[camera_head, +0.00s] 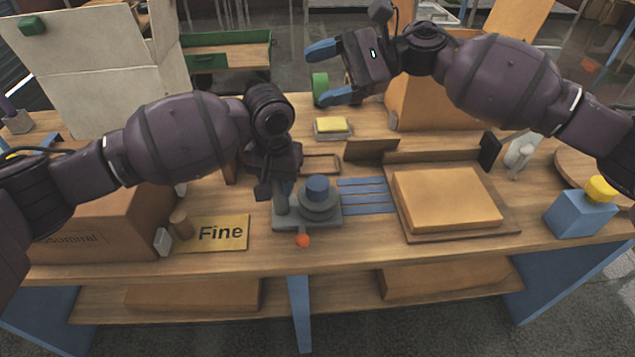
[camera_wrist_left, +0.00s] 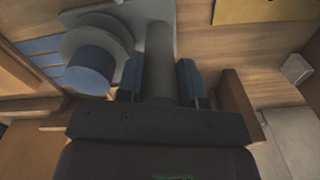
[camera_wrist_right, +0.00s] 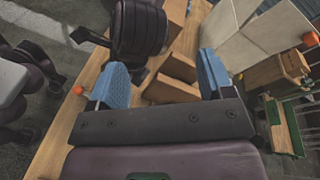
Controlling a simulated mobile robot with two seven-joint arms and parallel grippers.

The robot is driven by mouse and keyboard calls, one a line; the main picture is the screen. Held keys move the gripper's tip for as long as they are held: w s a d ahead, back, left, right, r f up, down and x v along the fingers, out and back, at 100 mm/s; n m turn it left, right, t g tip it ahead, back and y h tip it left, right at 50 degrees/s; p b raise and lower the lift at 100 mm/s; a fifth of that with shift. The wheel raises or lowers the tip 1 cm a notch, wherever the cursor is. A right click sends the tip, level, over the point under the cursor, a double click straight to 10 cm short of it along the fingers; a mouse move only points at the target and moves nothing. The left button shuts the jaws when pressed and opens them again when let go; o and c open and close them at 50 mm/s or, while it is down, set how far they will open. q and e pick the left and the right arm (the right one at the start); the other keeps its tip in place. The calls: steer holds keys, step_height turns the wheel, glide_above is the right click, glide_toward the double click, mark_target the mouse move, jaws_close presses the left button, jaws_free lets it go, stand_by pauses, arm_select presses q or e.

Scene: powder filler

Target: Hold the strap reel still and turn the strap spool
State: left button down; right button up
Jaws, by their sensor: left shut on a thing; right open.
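The strap reel (camera_head: 330,219) is a grey base with an upright grey post at its left; it stands near the table's front edge. The strap spool (camera_head: 318,208) is a grey disc with a blue hub, beside the post. It also shows in the left wrist view (camera_wrist_left: 88,70). My left gripper (camera_head: 274,188) is shut on the reel's grey post, which shows between its fingers in the left wrist view (camera_wrist_left: 160,62). My right gripper (camera_head: 331,72) is open and empty, raised above the back of the table, away from the reel. Its blue fingers stand wide apart in the right wrist view (camera_wrist_right: 162,80).
Blue strips (camera_head: 364,195) lie right of the reel. A yellow "Fine" card (camera_head: 220,233) lies left of it. A tan block on a wooden tray (camera_head: 450,234) and a blue bottle (camera_head: 578,214) stand to the right. An orange ball (camera_head: 303,240) is at the reel's front.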

steer(key=d+f+m+g+h, duration=0.1)
steer(key=d+f+m+h, duration=0.2)
steer(key=f, duration=0.7)
steer(key=m+g, duration=0.1)
steer(key=m, duration=0.1)
glide_toward(322, 181)
steer(key=x, duration=1.1)
steer(key=shift+c, duration=0.3)
steer(key=c, duration=0.9)
steer(key=shift+o, duration=0.2)
